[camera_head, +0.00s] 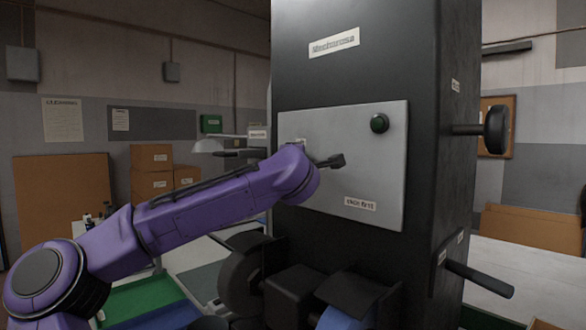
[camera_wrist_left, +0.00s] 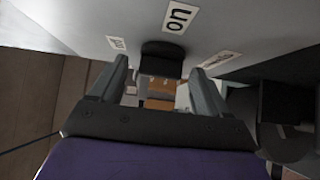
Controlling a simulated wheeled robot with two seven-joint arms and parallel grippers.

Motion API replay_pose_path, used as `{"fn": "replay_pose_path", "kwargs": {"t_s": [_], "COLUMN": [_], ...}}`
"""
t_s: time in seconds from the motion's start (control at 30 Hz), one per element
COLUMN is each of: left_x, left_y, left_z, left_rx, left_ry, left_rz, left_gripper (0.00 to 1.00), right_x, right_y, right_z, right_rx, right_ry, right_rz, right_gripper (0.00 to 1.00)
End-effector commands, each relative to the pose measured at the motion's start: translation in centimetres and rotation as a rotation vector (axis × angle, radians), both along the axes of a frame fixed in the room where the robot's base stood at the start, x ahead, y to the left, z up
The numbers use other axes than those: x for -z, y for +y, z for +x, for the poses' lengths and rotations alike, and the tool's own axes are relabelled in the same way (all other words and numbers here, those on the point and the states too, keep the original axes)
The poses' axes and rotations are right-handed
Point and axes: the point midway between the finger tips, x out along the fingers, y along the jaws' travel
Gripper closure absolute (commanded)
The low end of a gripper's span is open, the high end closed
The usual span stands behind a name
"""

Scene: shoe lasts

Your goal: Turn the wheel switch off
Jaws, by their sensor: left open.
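In the left wrist view, a black block-shaped switch handle (camera_wrist_left: 162,58) sticks out from a grey surface beside an "on" label (camera_wrist_left: 180,17). My left gripper (camera_wrist_left: 158,72) is open, its two grey fingers on either side of the handle with gaps showing. In the head view, my purple left arm reaches to the grey panel (camera_head: 385,190) on a dark machine column. The arm's end covers the panel's left part and most of the gripper. A small dark piece (camera_head: 336,160) shows beside the arm's end; I cannot tell whether it is the handle. My right gripper is not in view.
A black knob (camera_head: 495,130) and a black lever (camera_head: 480,278) stick out on the column's right side. Dark machine parts (camera_head: 292,290) stand below the panel. Cardboard boxes (camera_head: 152,158) are behind.

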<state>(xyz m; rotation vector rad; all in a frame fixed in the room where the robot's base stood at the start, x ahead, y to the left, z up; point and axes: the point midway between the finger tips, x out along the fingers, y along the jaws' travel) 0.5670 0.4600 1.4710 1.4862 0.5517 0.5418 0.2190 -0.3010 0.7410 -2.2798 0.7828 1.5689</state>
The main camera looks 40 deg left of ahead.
Motion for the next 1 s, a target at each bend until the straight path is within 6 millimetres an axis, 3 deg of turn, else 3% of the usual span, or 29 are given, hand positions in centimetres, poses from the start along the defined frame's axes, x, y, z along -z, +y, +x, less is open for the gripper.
{"fn": "replay_pose_path", "kwargs": {"t_s": [0.2, 0.43, 1.0], "left_x": [0.8, 0.3, 0.0], "left_y": [-3.2, -5.8, -6.2], "left_z": [-3.8, -7.0, -7.5], "left_rx": [0.003, 0.001, -0.001], "left_ry": [-0.003, -0.001, -0.001], "left_rz": [-0.002, -0.002, -0.001], "left_gripper": [0.23, 0.23, 0.23], "right_x": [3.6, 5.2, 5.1], "right_y": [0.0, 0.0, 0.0], "right_z": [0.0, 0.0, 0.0], "right_rx": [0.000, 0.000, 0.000], "right_ry": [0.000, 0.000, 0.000], "right_rz": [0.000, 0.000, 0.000], "right_gripper": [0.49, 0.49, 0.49]}}
